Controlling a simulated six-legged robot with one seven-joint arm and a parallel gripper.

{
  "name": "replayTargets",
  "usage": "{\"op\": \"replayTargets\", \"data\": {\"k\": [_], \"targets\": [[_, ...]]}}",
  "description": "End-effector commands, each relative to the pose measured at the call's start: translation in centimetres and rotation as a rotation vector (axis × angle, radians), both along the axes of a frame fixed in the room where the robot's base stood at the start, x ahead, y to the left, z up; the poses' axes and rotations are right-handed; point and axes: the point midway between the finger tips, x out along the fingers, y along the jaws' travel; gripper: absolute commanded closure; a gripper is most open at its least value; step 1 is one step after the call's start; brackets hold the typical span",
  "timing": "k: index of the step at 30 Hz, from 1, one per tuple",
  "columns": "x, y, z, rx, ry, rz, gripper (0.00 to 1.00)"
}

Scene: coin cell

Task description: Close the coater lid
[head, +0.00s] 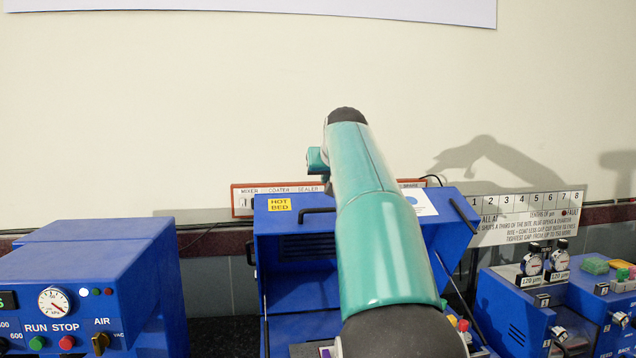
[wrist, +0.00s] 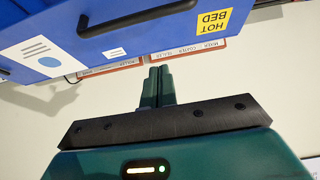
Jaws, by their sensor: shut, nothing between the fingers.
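The coater (head: 300,290) is the blue machine in the middle of the head view, partly hidden behind my arm. Its blue lid (head: 280,222) stands raised at the back, with a yellow HOT BED label and a dark handle (head: 318,210). Dark bars run at both sides below it. In the wrist view the lid (wrist: 100,35) appears upside down along the top, with its black handle (wrist: 140,17). My gripper (wrist: 159,70) is shut and empty, its fingertips apart from the lid and just below its edge in that picture.
A blue machine with a gauge and RUN and STOP buttons (head: 85,285) stands at left. Another blue unit with dial gauges (head: 530,300) stands at right, below a numbered sign (head: 530,215). A labelled strip (head: 250,192) runs along the wall behind.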

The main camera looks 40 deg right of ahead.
Motion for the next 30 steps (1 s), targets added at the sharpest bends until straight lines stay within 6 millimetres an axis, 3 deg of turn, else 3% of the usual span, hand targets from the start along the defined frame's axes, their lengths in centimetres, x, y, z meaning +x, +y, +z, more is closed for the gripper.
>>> {"op": "replayTargets", "data": {"k": [15, 30], "targets": [[6.1, -3.0, -4.6, 0.001, 0.000, 0.003, 1.00], [3.5, -1.2, -6.4, 0.000, -0.001, 0.004, 1.00]]}}
